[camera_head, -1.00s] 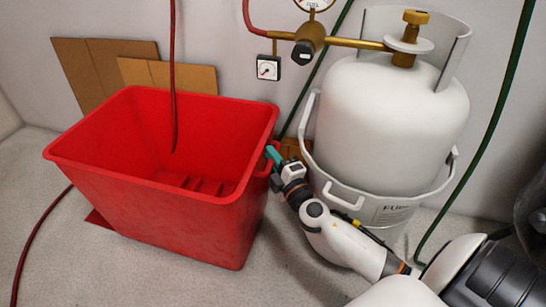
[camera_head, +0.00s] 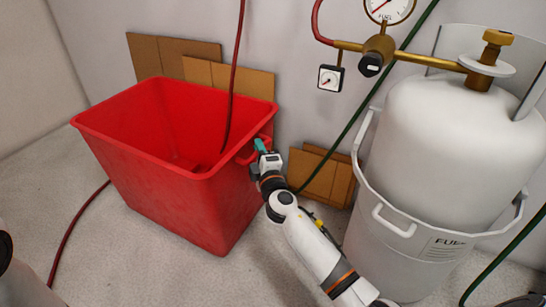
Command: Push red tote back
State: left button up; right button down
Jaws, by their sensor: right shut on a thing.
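The red tote (camera_head: 180,195) stands on the grey floor left of centre, upright and open at the top. My right gripper (camera_head: 262,148) is at the tote's right end, shut on the red handle (camera_head: 250,155) there; the teal fingertips are partly hidden against the handle. My left gripper is not in view.
A white fuel tank (camera_head: 455,140) in a white holder (camera_head: 395,235) stands close on the right. Cardboard pieces (camera_head: 320,175) lean on the wall behind, and others (camera_head: 172,55) stand behind the tote. A dark red hose (camera_head: 75,228) runs along the floor at left.

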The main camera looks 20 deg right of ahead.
jog(key=shift+w+a+r, duration=0.1)
jog(key=shift+a+r, duration=0.05)
jog(key=c, duration=1.4)
grip_release()
jog(key=shift+w+a, duration=0.1)
jog(key=shift+f, duration=0.25)
